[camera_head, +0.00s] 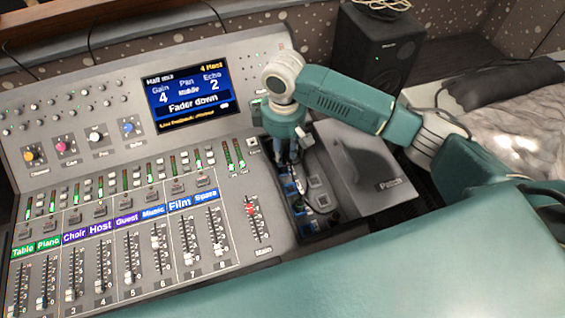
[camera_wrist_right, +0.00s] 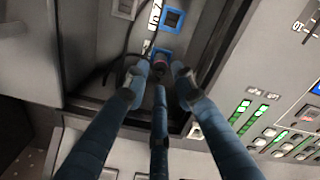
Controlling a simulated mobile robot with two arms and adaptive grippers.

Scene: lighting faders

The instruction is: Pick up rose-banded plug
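In the right wrist view, a small dark plug with a dull rose band (camera_wrist_right: 160,63) shows at a blue-framed socket (camera_wrist_right: 164,52). My right gripper (camera_wrist_right: 159,72) points at it, with its fingertips spread on either side and a third finger below. The fingers look open, and no grip on the plug shows. In the head view, my right gripper (camera_head: 288,158) reaches down into the dark recess beside the mixer and hides the plug there. My left gripper is not in view.
The recess holds blue-framed sockets (camera_head: 290,188) and dark cables. The mixing desk (camera_head: 105,135), with faders and a screen (camera_head: 188,95), lies to its left. A grey box (camera_head: 375,178) stands to its right. A black speaker (camera_head: 377,50) stands behind.

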